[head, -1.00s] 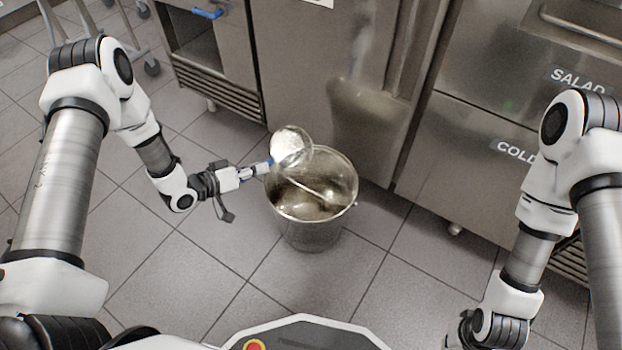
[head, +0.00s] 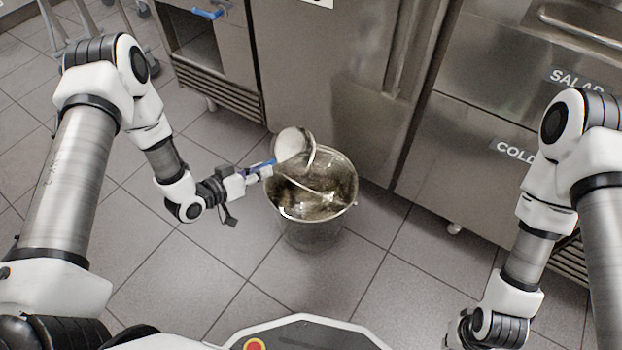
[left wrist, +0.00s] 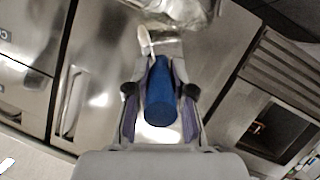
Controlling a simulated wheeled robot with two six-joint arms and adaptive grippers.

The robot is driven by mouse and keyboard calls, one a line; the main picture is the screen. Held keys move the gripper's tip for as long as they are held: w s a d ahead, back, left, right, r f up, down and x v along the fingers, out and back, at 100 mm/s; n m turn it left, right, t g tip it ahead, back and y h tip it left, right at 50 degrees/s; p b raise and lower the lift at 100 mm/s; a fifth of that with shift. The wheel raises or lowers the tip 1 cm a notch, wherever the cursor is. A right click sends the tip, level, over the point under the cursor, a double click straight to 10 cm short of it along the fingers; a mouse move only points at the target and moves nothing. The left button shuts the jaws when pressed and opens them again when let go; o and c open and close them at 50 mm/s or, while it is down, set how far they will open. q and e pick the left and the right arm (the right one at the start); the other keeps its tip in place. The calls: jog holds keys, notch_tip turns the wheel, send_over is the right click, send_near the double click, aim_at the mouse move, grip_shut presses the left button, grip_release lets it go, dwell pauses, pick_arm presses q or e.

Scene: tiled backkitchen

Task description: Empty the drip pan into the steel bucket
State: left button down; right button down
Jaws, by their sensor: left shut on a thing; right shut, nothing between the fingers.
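The steel bucket (head: 312,235) stands upright on the floor in the middle of the head view, with its handle lying across its mouth. The drip pan (head: 293,146) is a round, shiny pan with a blue handle, held tilted over the bucket's back left rim. My left gripper (head: 256,172) is shut on that handle, left of the bucket. The blue handle (left wrist: 160,97) lies between the fingers in the left wrist view. Whether anything is left inside the pan cannot be told. My right gripper's fingers are outside the picture, below the lower right edge.
Steel cabinets (head: 330,60) stand close behind the bucket. Drawers marked SALAD and COLD (head: 480,120) are at the right. A wheeled rack (head: 100,35) is at the far left. The tiled floor (head: 350,275) around the bucket is clear.

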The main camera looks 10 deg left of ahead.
pick_arm(q)
jog(key=shift+s+d+r+m+y, duration=0.2)
jog(key=shift+d+m+y, duration=0.1)
jog(key=shift+m, duration=0.2)
dwell(0.3)
jog(key=shift+t, duration=0.3)
jog(key=shift+d, duration=0.1)
jog(key=shift+s+d+m+b, duration=0.1)
jog(key=shift+s+m+b, duration=0.1)
jog(key=shift+m+b, duration=0.15)
